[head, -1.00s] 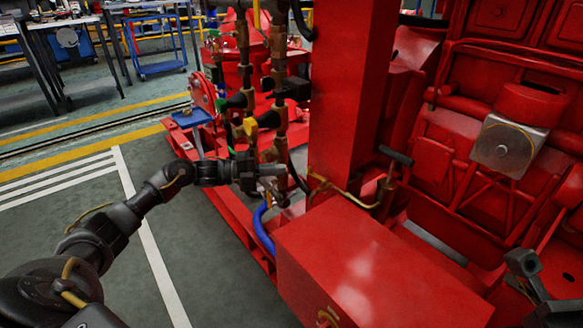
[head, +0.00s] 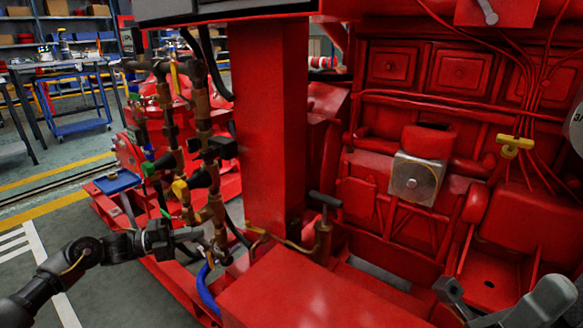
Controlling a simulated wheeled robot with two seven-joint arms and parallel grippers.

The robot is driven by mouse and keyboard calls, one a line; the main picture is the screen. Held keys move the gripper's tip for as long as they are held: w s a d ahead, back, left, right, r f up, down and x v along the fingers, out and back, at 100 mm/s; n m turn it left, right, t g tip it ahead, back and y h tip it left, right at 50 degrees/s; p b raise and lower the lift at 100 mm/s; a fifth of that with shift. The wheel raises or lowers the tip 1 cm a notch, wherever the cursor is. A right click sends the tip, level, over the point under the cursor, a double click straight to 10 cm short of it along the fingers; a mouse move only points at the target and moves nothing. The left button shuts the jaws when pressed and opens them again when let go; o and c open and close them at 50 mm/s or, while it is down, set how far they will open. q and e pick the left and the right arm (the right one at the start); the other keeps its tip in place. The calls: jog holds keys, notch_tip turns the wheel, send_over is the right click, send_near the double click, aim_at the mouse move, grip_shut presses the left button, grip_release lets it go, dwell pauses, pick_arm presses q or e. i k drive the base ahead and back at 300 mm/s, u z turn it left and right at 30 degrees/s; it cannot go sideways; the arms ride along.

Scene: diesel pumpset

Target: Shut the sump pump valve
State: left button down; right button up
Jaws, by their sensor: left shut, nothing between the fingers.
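A small pump with a black T-handle (head: 325,200) stands upright on the red engine frame. A thin brass pipe (head: 282,240) runs left from it behind the red box; I cannot tell for certain which fitting is the sump pump valve. My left gripper (head: 202,233) is shut and empty, low in front of the vertical brass pipework and left of the thin pipe's end. I cannot tell whether its tips touch a fitting there. Grey parts of my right gripper (head: 462,298) show at the bottom right, partly cut off; its jaws are unclear.
A red post (head: 268,130) stands between the pipework and engine. A red box (head: 300,300) fills the lower middle. A blue hose (head: 205,290) hangs below. Open floor lies at left.

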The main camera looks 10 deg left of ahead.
aim_at(255, 228)
jog(key=k, duration=1)
